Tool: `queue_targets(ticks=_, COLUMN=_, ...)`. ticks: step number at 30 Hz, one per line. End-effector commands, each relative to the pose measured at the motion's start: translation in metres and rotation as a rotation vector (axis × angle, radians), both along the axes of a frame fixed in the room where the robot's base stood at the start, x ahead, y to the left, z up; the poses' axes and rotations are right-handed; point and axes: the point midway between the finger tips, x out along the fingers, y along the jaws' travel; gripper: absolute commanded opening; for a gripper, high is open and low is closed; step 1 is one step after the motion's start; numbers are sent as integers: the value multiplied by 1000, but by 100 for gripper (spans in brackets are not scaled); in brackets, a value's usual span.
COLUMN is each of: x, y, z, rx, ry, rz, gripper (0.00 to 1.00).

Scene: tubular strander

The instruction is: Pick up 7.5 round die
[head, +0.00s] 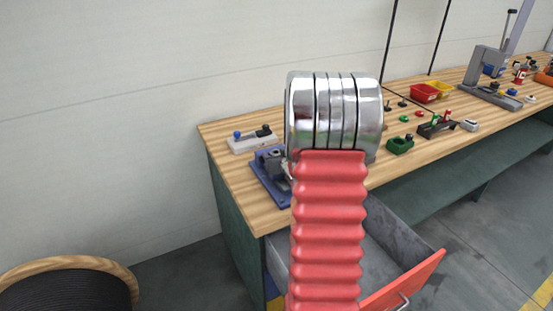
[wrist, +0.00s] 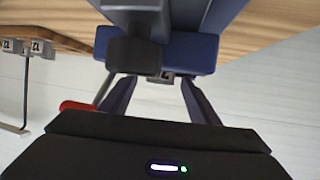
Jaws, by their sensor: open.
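In the wrist view my gripper (wrist: 158,79) is open, its two dark fingers apart. Beyond the fingertips is a blue block-like fixture (wrist: 190,55) with a dark grey rounded part (wrist: 132,56) in front of it. A small grey piece shows at the fixture's edge between the fingers; I cannot tell if it is a die. In the head view a blue fixture (head: 264,183) with a grey top stands at the bench's near left end, partly hidden by my arm. My gripper is hidden there. I cannot read a 7.5 marking anywhere, so I cannot single out that die.
The wooden bench (head: 232,134) carries a white block with blue and black knobs (head: 252,139), a green holder (head: 400,145), a red bin (head: 424,93) and a grey press (head: 488,63). An open drawer (head: 398,228) juts out below. A cable reel (head: 68,285) stands at lower left.

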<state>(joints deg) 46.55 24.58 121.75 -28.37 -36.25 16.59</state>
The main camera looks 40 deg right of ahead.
Motion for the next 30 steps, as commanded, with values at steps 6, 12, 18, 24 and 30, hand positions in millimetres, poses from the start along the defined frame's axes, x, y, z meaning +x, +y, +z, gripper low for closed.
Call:
queue_targets(ticks=6, x=0, y=0, z=0, rx=0, ry=0, rz=0, gripper=56)
queue_targets(ticks=12, x=0, y=0, z=0, rx=0, ry=0, rz=0, gripper=56)
queue_targets(ticks=18, x=0, y=0, z=0, rx=0, ry=0, rz=0, gripper=46)
queue_targets(ticks=24, x=0, y=0, z=0, rx=0, ry=0, rz=0, gripper=32)
queue_targets(ticks=30, x=0, y=0, z=0, rx=0, ry=0, rz=0, gripper=18)
